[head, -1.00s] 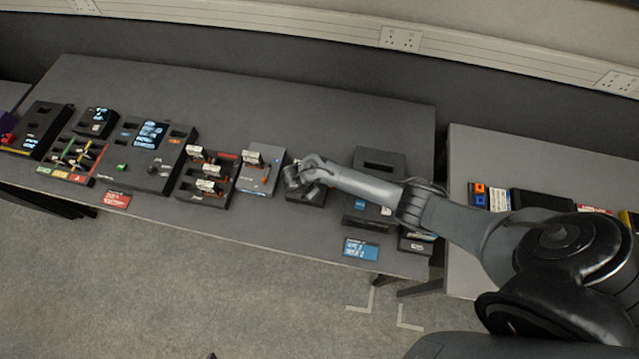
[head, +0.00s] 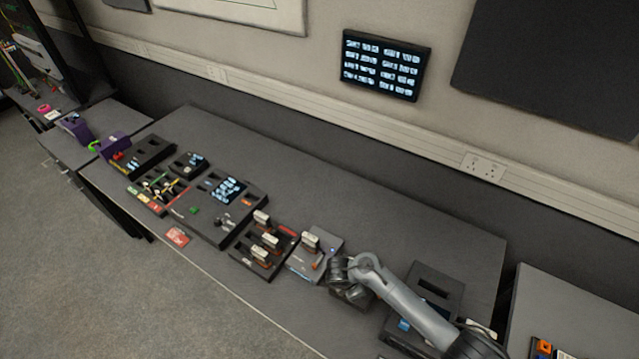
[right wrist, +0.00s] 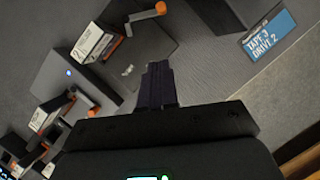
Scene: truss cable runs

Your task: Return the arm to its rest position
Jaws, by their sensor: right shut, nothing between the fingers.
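My right arm (head: 410,310) comes in from the lower right in the head view and reaches over the right part of the grey table (head: 300,170). Its wrist (head: 350,268) is bent downward beside a grey box with a white-labelled cartridge. In the right wrist view the fingers of my right gripper (right wrist: 158,85) are together and empty, above the grey table surface. The grey box with a blue light (right wrist: 70,75) is to their left there. In the head view the fingertips are hard to make out. My left gripper is not in view.
A rack of cartridges (head: 262,245) and a panel with a lit screen (head: 225,205) stand left of the arm. A dark device (head: 435,290) is behind the forearm. A blue label (right wrist: 270,35) lies near the table edge. The table's back strip is clear.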

